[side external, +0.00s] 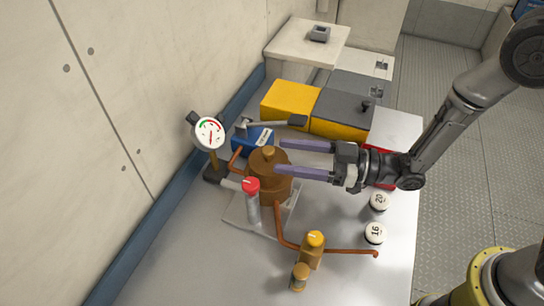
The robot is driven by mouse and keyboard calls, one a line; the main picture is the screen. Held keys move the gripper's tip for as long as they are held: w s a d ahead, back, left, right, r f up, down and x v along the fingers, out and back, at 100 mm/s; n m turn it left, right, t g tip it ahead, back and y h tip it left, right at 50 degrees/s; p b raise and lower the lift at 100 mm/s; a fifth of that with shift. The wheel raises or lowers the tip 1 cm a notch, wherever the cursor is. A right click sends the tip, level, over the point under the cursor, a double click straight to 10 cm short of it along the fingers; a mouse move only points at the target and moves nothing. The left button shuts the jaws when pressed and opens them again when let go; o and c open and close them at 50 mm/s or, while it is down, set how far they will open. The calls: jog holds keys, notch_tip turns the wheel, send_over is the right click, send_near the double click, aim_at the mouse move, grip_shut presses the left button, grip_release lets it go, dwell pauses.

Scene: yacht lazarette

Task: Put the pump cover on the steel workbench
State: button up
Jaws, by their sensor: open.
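A brown pump with a round top cover (264,157), which carries a small knob, stands on a pale base plate (237,214) on the steel workbench (180,260). The cover appears seated on the pump body (268,188). My gripper (280,156) reaches in from the right with its two long purple fingers spread apart and level. The fingertips are close to the right side of the cover and partly overlap it in the picture. I cannot tell whether they touch it or are above it. Nothing is held between the fingers.
Copper pipe leads to a yellow-capped valve (312,250). Yellow boxes (290,100) stand behind. Two white-topped round pieces (375,233) lie right. The bench's front left is clear.

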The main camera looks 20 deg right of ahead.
aim_at(268, 149)
dwell(0.3)
jog(key=shift+w+a+r, duration=0.1)
jog(key=shift+w+r, duration=0.05)
jog(key=shift+r, duration=0.15)
jog(key=w+d+r+n+g+h, duration=0.1)
jog(key=w+d+r+n+g, duration=0.1)
jog(key=d+r+n+g, duration=0.5)
jog(key=a+f+g, duration=0.1)
jog(key=a+f, duration=0.1)
jog(key=a, duration=0.1)
jog(key=a+f+g, duration=0.1)
jog(key=a+f, duration=0.2)
jog(key=a, duration=0.1)
jog(key=a+f+g, duration=0.1)
jog(key=a+f, duration=0.1)
jog(key=a, duration=0.1)
jog(key=shift+w+a+f+h, duration=0.25)
jog(key=shift+a+f+h, duration=0.05)
grip_shut()
jog(key=shift+r, duration=0.1)
